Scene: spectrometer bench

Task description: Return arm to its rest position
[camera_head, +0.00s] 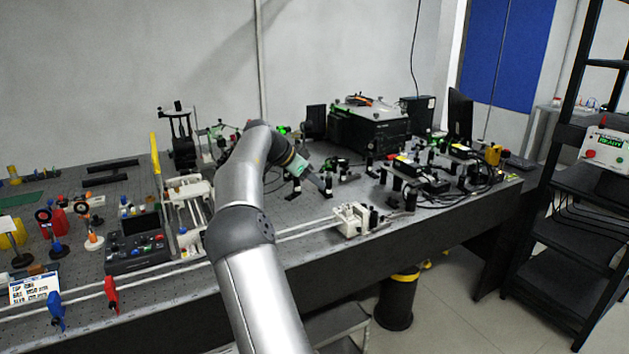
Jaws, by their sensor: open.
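My arm (240,235) rises from the bottom middle and reaches over the bench. It bends at the top and points down and to the right. My gripper (326,189) is at its far end, low over the middle of the optical bench (285,222), among small black optic mounts. It is small in the picture, and its fingers are hard to make out against the mounts. It looks open, and I see nothing held in it. I cannot tell its exact height above the bench.
A large black instrument box (368,128) stands behind the gripper, to the right. A white-and-black stage (353,219) sits at the front edge. A control box (137,241) and coloured optic holders crowd the left. A black shelf rack (570,190) stands on the right.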

